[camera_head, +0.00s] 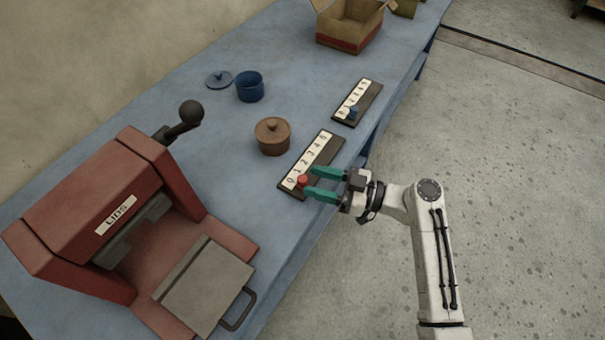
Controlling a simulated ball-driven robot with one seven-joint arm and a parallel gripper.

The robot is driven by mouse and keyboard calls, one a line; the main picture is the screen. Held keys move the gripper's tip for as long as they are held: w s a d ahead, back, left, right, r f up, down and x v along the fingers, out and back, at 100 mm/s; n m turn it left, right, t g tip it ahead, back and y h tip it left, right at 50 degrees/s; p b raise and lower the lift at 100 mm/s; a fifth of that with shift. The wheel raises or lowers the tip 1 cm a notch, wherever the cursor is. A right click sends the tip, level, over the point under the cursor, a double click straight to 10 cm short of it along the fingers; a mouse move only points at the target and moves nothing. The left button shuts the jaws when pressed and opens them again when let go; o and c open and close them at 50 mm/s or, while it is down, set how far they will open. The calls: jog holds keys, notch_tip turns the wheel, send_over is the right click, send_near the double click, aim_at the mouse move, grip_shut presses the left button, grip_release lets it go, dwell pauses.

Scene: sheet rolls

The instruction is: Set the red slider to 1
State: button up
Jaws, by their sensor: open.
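The red slider (302,181) is a small round knob on a dark board (328,163) with a white scale (307,161) numbered from 0 upward. The knob stands at the near end of the scale, beside the 0. My gripper (311,181) has two green fingers and is open. It reaches in from the right over the near end of the board. Its fingertips lie on either side of the red knob, just to its right in the picture. I cannot tell whether either finger touches the knob.
A second board with a blue slider (353,112) lies farther back. A brown lidded pot (272,136), a blue pot (249,87), a blue lid (219,80) and a cardboard box (350,32) stand on the blue table (185,104). A red press (101,217) fills the left.

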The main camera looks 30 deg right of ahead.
aim_at(302, 178)
jog(key=shift+p+x, duration=0.3)
jog(key=shift+x, duration=1.75)
grip_shut()
